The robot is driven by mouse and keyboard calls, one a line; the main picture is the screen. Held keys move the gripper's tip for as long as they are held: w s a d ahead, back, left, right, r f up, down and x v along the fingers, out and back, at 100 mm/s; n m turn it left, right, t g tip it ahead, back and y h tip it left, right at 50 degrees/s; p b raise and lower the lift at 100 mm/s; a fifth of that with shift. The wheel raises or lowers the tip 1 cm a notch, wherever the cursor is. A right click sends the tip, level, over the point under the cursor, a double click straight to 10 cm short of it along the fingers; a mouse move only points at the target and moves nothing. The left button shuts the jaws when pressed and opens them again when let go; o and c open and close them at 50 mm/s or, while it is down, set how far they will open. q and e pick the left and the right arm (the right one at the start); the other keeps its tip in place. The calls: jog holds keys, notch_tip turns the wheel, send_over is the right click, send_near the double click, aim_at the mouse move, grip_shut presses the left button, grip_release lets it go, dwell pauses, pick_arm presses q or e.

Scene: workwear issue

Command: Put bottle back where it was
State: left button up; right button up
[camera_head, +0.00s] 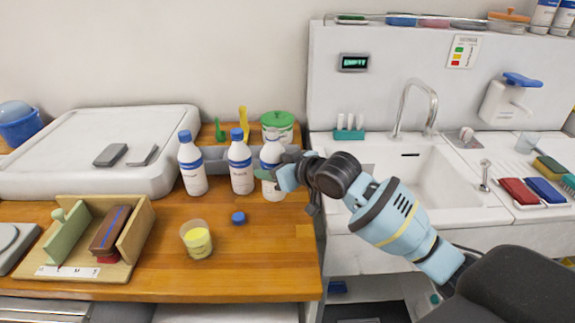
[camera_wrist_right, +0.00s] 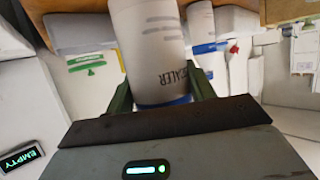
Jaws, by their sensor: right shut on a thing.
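Three white bottles with blue bands are at the back of the wooden counter: a left one (camera_head: 192,168), a middle one (camera_head: 240,170) and a right one (camera_head: 271,156). The left and middle ones have blue caps. My right gripper (camera_head: 277,176) is shut on the right bottle, which is upright beside the middle one. Its base is at or very near the counter; I cannot tell whether it touches. In the right wrist view the held bottle (camera_wrist_right: 150,45) is between the fingers, with lettering ending in "EALER". My left gripper is not in view.
A loose blue cap (camera_head: 238,217) and a cup of yellow liquid (camera_head: 198,242) are on the counter (camera_head: 270,260) in front. A green-lidded jar (camera_head: 278,124) stands behind the held bottle. A wooden holder (camera_head: 145,225) is left; the sink (camera_head: 400,185) is right.

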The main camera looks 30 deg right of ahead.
jog(key=w+d, duration=0.5)
jog(key=d, duration=0.1)
jog(key=shift+w+d+f+b, duration=0.2)
jog(key=shift+w+f+b, duration=0.15)
jog(key=shift+b, duration=0.05)
jog(key=shift+w+d, duration=0.1)
jog(key=shift+w+d+f, duration=0.1)
jog(key=shift+f, duration=0.8)
jog(key=shift+w+d+f, duration=0.1)
jog(key=shift+f, duration=0.75)
jog(key=shift+f, duration=0.2)
jog(key=o, duration=1.2)
